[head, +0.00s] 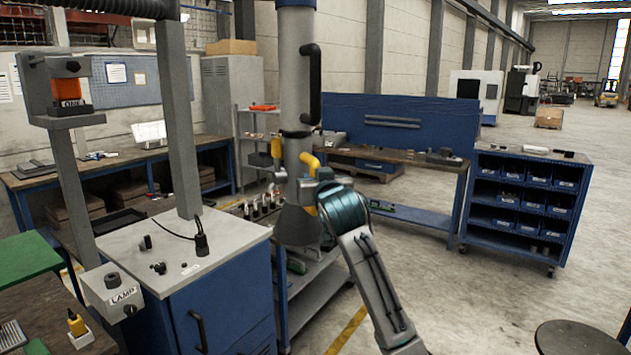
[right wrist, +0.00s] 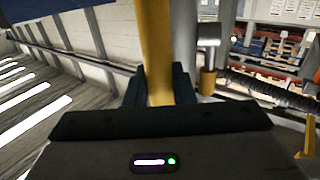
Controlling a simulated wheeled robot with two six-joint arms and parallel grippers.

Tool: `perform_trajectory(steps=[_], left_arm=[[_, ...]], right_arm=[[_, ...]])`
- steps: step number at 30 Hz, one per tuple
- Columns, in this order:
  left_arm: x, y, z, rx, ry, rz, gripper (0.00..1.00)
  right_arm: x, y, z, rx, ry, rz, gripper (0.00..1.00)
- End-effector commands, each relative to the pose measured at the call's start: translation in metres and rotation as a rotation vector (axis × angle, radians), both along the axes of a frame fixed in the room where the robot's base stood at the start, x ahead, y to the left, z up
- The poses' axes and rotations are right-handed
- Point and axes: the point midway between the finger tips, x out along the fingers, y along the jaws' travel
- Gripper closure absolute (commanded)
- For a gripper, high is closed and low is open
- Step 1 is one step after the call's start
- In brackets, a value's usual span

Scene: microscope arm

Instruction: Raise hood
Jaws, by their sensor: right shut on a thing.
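The hood (head: 296,226) is a grey cone at the lower end of a thick grey vertical tube (head: 297,80), right of the blue cabinet. Yellow handle parts (head: 309,161) stick out at the tube's lower end. My left gripper is not in view.
A blue cabinet (head: 215,300) with a light top stands left of the hood. A LAMP box (head: 122,292) is at its front left. A shelf cart (head: 525,205) with blue bins stands to the right. A round stool (head: 580,337) is at bottom right. Open floor lies between.

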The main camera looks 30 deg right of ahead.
Motion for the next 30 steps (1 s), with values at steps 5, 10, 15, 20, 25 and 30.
perform_trajectory(steps=[5, 10, 15, 20, 25, 30], left_arm=[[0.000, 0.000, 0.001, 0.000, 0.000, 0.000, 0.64], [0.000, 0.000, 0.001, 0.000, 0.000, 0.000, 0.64], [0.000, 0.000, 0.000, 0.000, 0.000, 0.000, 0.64], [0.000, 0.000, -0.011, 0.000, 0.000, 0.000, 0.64], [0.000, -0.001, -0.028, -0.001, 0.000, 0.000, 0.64], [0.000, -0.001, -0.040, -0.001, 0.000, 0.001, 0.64]], right_arm=[[-0.001, -0.001, 0.009, -0.007, -0.018, -0.001, 0.66], [-0.001, 0.000, 0.006, -0.005, -0.013, -0.001, 0.58], [-0.002, 0.000, 0.005, -0.004, -0.010, -0.001, 0.58], [-0.016, 0.005, 0.002, -0.005, -0.012, 0.000, 0.58], [-0.049, 0.017, 0.001, -0.006, -0.015, 0.001, 0.58], [-0.079, 0.028, 0.002, -0.007, -0.016, 0.000, 0.58]])
